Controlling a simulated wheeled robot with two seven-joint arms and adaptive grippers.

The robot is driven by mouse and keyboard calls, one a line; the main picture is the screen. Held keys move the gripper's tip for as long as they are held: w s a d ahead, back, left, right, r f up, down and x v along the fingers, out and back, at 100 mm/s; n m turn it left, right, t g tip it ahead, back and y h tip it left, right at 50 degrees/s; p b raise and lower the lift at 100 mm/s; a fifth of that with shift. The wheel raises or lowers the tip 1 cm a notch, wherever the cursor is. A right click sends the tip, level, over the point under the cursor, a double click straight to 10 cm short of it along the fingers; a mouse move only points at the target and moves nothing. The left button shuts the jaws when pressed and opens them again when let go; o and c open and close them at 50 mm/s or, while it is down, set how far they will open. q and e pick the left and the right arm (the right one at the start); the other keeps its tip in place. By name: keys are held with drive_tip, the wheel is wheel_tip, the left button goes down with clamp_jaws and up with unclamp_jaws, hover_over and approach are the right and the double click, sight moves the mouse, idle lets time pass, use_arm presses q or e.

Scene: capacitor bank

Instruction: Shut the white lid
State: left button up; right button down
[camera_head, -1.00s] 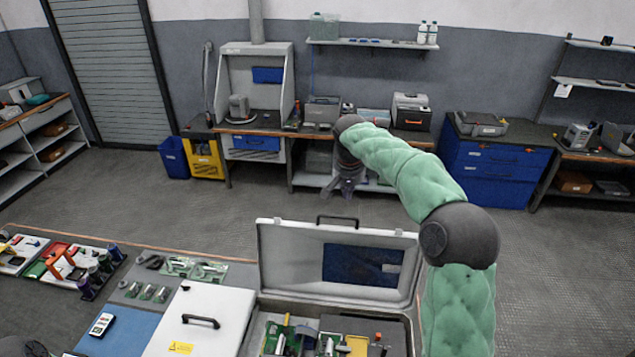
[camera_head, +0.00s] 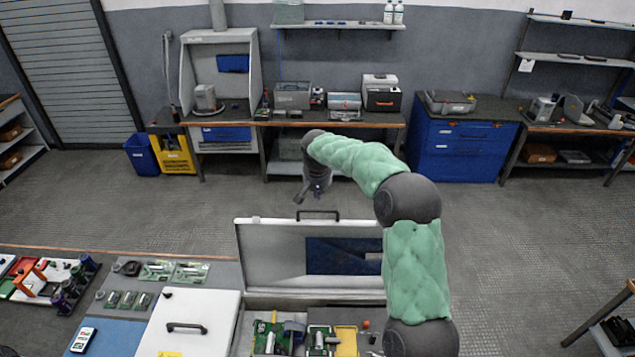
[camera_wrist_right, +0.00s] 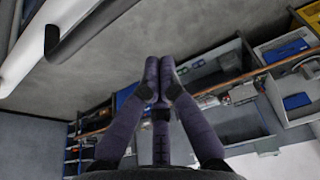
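The white lid (camera_head: 270,255) stands open and upright at the back of a case in the head view. It has a dark blue panel on its inner face and a dark handle (camera_head: 318,213) at its top edge. My right gripper (camera_head: 309,197) is just behind and above that handle, with no contact visible. In the right wrist view its fingertips (camera_wrist_right: 160,78) meet with nothing between them. A pale curved surface and grey bar (camera_wrist_right: 90,28) at upper left there look like the lid and its handle. My left gripper is not in view.
The open case holds green boards and a yellow part (camera_head: 346,340). A flat white cover (camera_head: 212,310) with a black handle lies left of it. Small parts and a blue mat (camera_head: 110,338) lie farther left. Open floor separates this bench from the back workbench (camera_head: 350,118).

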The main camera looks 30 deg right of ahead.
drive_tip(key=s+a, duration=0.2)
drive_tip(key=s, duration=0.1)
drive_tip(key=shift+s+a+r+p, duration=0.1)
drive_tip(key=shift+s+r+p, duration=0.1)
drive_tip(key=shift+p, duration=0.2)
